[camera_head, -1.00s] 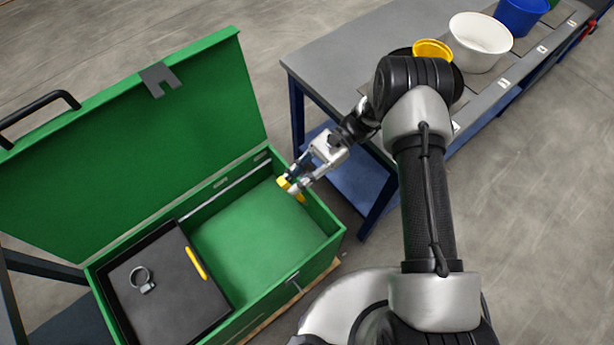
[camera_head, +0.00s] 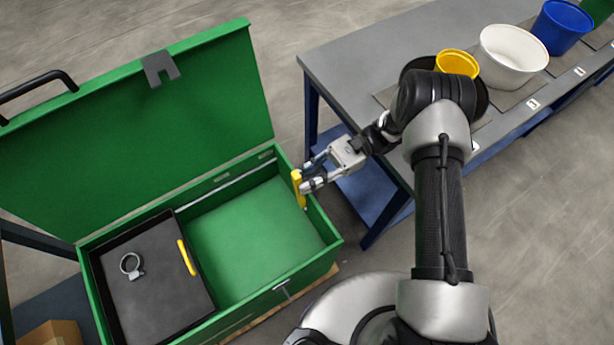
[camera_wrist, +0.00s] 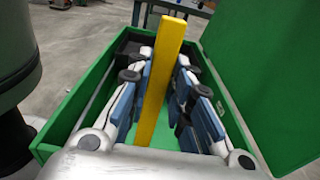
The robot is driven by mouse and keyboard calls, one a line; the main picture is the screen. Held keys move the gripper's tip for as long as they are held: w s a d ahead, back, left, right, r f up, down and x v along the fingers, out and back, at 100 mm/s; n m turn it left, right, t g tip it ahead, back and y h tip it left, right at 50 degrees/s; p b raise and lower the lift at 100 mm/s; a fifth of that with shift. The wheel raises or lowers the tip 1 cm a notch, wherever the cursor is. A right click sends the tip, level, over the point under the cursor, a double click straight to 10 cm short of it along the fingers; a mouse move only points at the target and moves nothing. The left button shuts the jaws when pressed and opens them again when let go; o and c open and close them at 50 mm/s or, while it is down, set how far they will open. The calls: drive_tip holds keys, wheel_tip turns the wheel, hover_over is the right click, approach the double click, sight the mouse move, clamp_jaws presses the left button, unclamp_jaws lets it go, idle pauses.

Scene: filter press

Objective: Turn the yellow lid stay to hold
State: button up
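The yellow lid stay (camera_head: 298,188) stands at the right inner wall of the green box, near the hinge side. In the wrist view the lid stay (camera_wrist: 160,85) is a long yellow bar running up between my two fingers. My gripper (camera_head: 309,174) is at the stay from its right side, fingers spread. In the wrist view my gripper (camera_wrist: 161,90) has a blue-padded finger on each side of the bar, with a narrow gap at least on the right. Whether the left pad touches is unclear. The green lid (camera_head: 150,130) stands open, leaning back.
The box holds a dark tray (camera_head: 150,290) with a metal ring clamp (camera_head: 131,265) and a yellow handle (camera_head: 187,257). The green floor (camera_head: 250,225) beside it is bare. A grey bench (camera_head: 350,65) with yellow, white and blue tubs stands at the right, close to my arm.

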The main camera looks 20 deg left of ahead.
drive_tip(key=o, duration=0.5)
drive_tip(key=shift+c, duration=0.2)
wheel_tip(320, 180, up, 10)
idle(0.4)
idle(0.4)
drive_tip(key=s+d+r+n+t+h, duration=0.2)
drive_tip(key=d+r+t, duration=0.4)
drive_tip(key=d, duration=0.3)
drive_tip(key=s+d+r+n+t+h, duration=0.3)
drive_tip(key=s+d+r+t+h, duration=0.1)
drive_tip(key=d, duration=0.5)
drive_tip(key=s+d+r+n+t+h, duration=0.2)
drive_tip(key=d+r+t+h, duration=0.2)
drive_tip(key=d+r+t, duration=0.4)
drive_tip(key=shift+s+d+n+h, duration=0.3)
drive_tip(key=shift+s+d, duration=0.1)
drive_tip(key=shift+d, duration=0.15)
